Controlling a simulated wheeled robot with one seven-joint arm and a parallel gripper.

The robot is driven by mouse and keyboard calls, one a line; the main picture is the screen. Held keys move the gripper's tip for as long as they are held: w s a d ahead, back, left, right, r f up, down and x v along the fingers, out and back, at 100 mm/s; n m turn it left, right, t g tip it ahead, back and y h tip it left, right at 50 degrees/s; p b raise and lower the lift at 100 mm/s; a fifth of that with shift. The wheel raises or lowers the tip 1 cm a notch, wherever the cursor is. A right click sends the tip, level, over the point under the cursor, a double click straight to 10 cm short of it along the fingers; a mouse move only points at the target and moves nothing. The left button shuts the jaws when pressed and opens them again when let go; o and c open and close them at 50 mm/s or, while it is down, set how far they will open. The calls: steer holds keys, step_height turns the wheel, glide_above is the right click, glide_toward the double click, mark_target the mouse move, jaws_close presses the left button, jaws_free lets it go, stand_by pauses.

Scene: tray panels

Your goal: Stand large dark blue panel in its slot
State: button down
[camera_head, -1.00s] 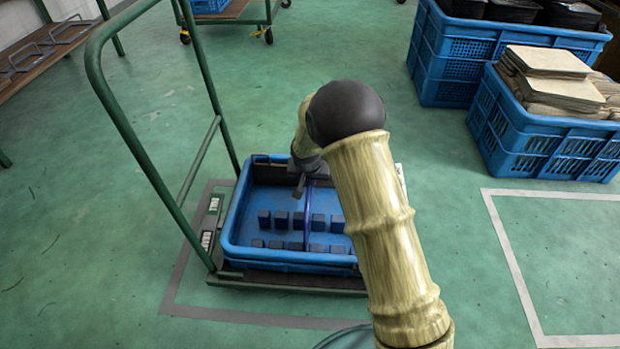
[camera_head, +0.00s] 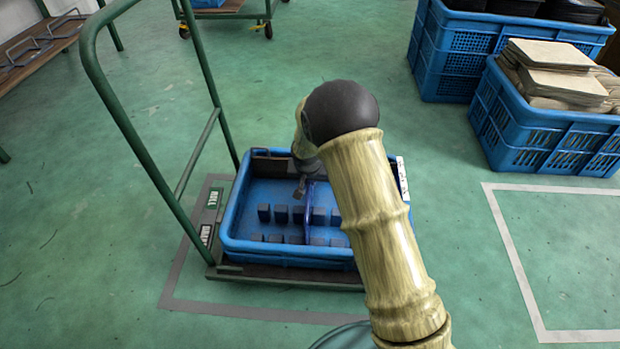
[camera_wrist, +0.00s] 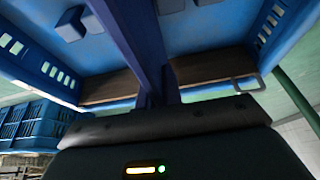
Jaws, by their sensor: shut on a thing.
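The large dark blue panel (camera_head: 308,212) is seen nearly edge-on in the head view, upright inside the blue tray (camera_head: 262,261) among the dark blocks. My gripper (camera_head: 301,187) is shut on the panel's upper edge. In the wrist view the panel (camera_wrist: 133,38) runs up and away from my gripper (camera_wrist: 158,98). The dark slot blocks (camera_head: 281,214) stand in two rows on the tray floor. My arm covers the right part of the tray and some blocks. Whether the panel's lower edge sits between blocks or touches the floor cannot be told.
The tray rests on a cart with a tall green handle (camera_head: 113,98) to its left. Blue crates (camera_head: 545,140) stand at the upper right, one with stacked beige panels (camera_head: 556,72). Green floor (camera_head: 100,250) is free left of the cart.

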steer(key=c, duration=1.5)
jaws_free()
steer(key=p+v, duration=0.8)
steer(key=v, duration=0.9)
steer(key=shift+s+r, duration=0.1)
